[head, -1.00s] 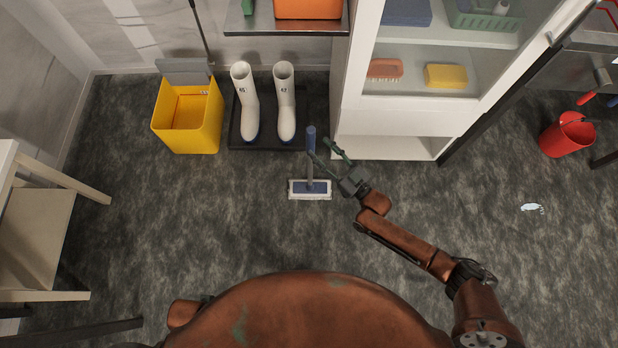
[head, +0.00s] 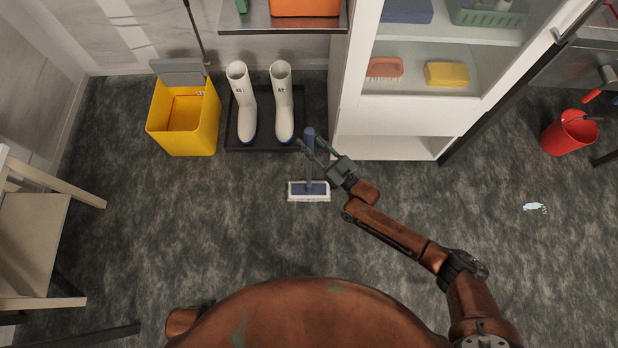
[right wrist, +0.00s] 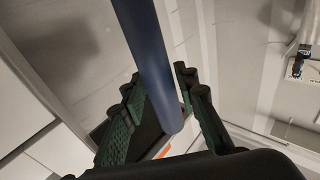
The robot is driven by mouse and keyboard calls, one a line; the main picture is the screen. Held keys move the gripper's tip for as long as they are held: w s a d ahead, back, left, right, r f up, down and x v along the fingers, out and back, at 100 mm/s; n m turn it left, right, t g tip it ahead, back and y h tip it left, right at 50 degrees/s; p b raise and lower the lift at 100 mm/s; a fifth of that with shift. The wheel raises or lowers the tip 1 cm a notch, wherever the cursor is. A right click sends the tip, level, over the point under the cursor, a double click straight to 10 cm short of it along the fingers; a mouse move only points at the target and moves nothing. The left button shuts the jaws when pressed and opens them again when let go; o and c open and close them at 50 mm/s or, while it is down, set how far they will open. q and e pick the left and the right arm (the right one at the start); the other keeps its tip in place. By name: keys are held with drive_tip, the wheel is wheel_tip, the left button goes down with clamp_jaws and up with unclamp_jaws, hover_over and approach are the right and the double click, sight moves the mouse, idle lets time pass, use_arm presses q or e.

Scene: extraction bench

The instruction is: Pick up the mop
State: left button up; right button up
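The mop stands upright on the floor in the middle of the head view. It has a blue handle (head: 309,134) and a flat white and blue head (head: 309,190). My right gripper (head: 311,144) is at the upper part of the handle, with its fingers apart on either side of it. In the right wrist view the blue handle (right wrist: 150,55) runs down between the green-padded fingers of the right gripper (right wrist: 160,90). A gap shows beside the handle, so the fingers look open around it. My left gripper is not in view.
A yellow bucket (head: 184,128) and white boots (head: 282,105) on a black tray (head: 262,141) stand behind and left of the mop. A white cabinet (head: 388,147) stands close behind the right gripper. A red bucket (head: 568,134) is far right. The floor in front is clear.

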clamp_jaws()
drive_tip(key=shift+r, duration=0.15)
idle(0.4)
drive_tip(key=shift+r, duration=0.1)
